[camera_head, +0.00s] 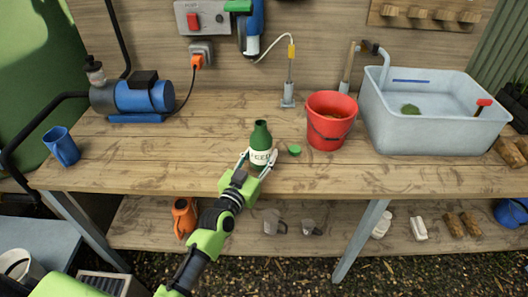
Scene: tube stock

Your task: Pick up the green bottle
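The green bottle (261,137) stands upright on the wooden workbench, near its front edge. It has a pale label with dark lettering, partly covered, and its neck looks uncapped. A small green cap (294,150) lies on the bench just right of it. My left gripper (259,158) reaches in from below. Its two fingers are spread, one on each side of the bottle's lower body. They look open, very close to the bottle; whether they touch it is too small to tell. My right gripper is not in view.
A red bucket (331,120) stands right of the bottle, with a grey sink (432,133) beyond it. A blue pump (140,97) and a blue cup (61,147) are at left. The bench left of the bottle is clear. A lower shelf (145,224) holds an orange jug and mugs.

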